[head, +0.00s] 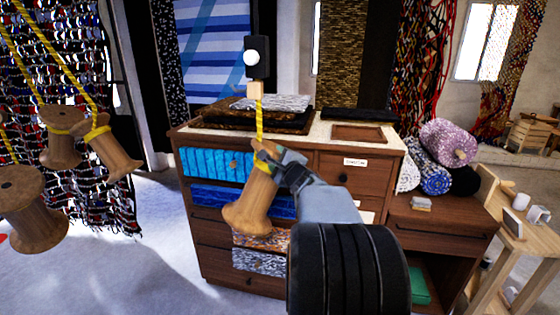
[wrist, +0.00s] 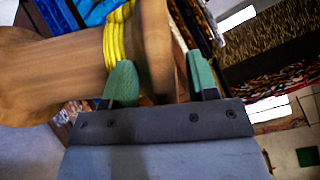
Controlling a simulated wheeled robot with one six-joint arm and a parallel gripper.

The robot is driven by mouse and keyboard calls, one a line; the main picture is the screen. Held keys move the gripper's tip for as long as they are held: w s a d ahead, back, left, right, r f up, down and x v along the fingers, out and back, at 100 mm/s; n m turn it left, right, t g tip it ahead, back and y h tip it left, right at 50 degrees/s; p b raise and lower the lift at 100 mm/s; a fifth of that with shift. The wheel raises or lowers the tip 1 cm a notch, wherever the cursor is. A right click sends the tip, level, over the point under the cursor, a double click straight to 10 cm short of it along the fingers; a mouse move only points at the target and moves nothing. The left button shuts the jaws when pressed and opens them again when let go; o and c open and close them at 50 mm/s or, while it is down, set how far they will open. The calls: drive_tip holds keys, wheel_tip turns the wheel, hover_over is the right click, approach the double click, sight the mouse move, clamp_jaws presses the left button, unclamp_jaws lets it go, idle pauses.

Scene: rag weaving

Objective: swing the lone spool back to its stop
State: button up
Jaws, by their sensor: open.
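The lone wooden spool (head: 252,203) hangs tilted on a yellow cord (head: 260,120) in front of the dresser, its lower end toward the left. My gripper (head: 279,158) is at the spool's upper end in the head view, partly hiding it. In the wrist view, the spool (wrist: 50,75) lies large at the left, with yellow cord wound round it. The green fingers of my gripper (wrist: 161,80) are open, with the spool's end rim between them; I cannot tell whether they touch it. A black fixture (head: 257,70) with a white ball stands above the cord. I cannot identify the stop.
Several other spools (head: 62,150) hang on yellow cords at the left. The dresser (head: 330,150) stands close behind the lone spool, with folded cloth on top. Rolled textiles (head: 447,142) and a small wooden table (head: 520,240) are at the right. Pale floor is open at the lower left.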

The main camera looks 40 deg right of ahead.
drive_tip(key=v, duration=1.4)
drive_tip(key=shift+w, duration=0.1)
idle(0.4)
drive_tip(key=w+a+f+n+g+y+p, duration=0.25)
drive_tip(key=a+n+g+y+p, duration=0.2)
drive_tip(key=a+n+y, duration=0.75)
drive_tip(key=s+a+f+n+g+h+p, duration=0.2)
drive_tip(key=s+a+n+g+h+p, duration=0.5)
drive_tip(key=a+n, duration=0.6)
drive_tip(key=shift+s+f+n+g+p, duration=0.2)
drive_tip(key=shift+s+n+g+p, duration=0.55)
drive_tip(key=shift+g, duration=0.4)
